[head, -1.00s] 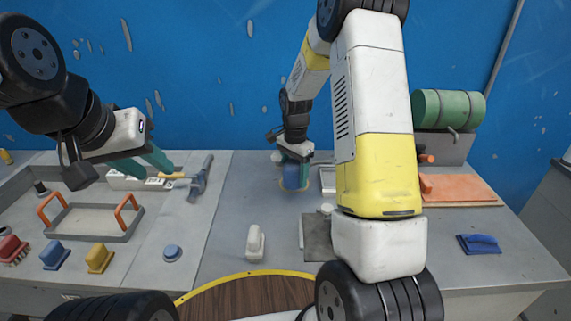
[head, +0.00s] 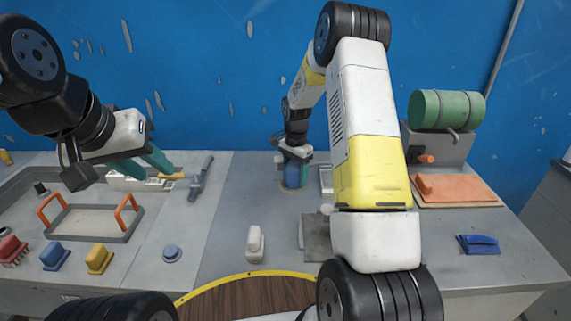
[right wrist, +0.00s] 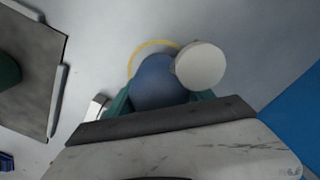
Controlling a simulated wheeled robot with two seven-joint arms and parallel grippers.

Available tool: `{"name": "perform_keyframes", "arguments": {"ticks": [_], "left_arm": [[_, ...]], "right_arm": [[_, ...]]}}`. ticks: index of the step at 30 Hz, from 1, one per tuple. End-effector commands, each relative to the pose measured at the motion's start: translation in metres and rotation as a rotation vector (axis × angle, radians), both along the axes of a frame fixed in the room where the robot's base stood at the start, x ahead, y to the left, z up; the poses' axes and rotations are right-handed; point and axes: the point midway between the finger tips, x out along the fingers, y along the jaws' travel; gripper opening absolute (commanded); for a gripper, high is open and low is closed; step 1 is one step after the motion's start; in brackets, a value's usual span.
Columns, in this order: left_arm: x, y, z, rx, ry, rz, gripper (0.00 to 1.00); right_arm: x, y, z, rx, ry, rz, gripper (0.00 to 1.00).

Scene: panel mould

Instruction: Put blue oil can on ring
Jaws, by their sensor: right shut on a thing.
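The blue oil can (head: 294,175) stands near the back middle of the table, over or on a thin yellow ring (head: 283,188). My right gripper (head: 295,160) comes down from above and is shut on the can. In the right wrist view the blue can (right wrist: 158,82), with a pale round cap on it, is between the teal fingers. An arc of the yellow ring (right wrist: 150,43) shows past the can; the rest is hidden. I cannot tell whether the can's base touches the table. My left gripper (head: 160,168) is open and empty over the left side.
A hammer (head: 199,178) lies left of the can. A grey tray with orange handles (head: 93,222) and several blocks are at the left. A white bottle-like piece (head: 255,243) stands in front. A dark plate (head: 315,236) and a green drum (head: 447,109) are to the right.

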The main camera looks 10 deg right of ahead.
Motion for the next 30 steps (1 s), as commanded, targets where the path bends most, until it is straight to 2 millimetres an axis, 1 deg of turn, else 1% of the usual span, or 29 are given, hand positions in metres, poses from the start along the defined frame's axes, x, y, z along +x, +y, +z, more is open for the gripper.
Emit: {"name": "perform_keyframes", "arguments": {"ticks": [1,2,4,5,14,17,20,27,30], "left_arm": [[0.000,0.000,0.000,0.000,0.000,0.000,0.36],[0.000,0.000,0.000,0.000,0.000,0.000,0.36],[0.000,0.000,0.000,0.000,0.000,0.000,0.36],[0.000,0.000,0.000,0.000,0.000,0.000,0.36],[0.000,0.000,0.000,0.000,0.000,0.000,0.36],[0.000,0.000,0.000,0.000,0.000,0.000,0.36],[0.000,0.000,0.000,0.000,0.000,0.000,0.36],[0.000,0.000,0.000,0.000,0.000,0.000,0.36],[0.000,0.000,0.000,0.000,0.000,0.000,0.36]], "right_arm": [[0.000,0.000,-0.002,0.000,0.000,0.000,0.04],[0.000,0.000,-0.002,-0.001,0.001,0.000,0.67],[0.000,0.000,-0.002,-0.001,0.001,0.000,0.81],[0.000,0.000,-0.002,-0.001,0.001,0.000,0.83],[0.000,0.000,0.000,0.000,0.000,0.000,0.83],[0.000,0.000,0.006,0.000,-0.001,0.000,0.83],[0.001,0.000,0.021,0.000,-0.004,0.001,0.83],[0.001,0.000,0.074,-0.001,-0.004,0.000,0.83],[0.001,0.001,0.093,0.000,-0.004,0.001,0.83]]}}
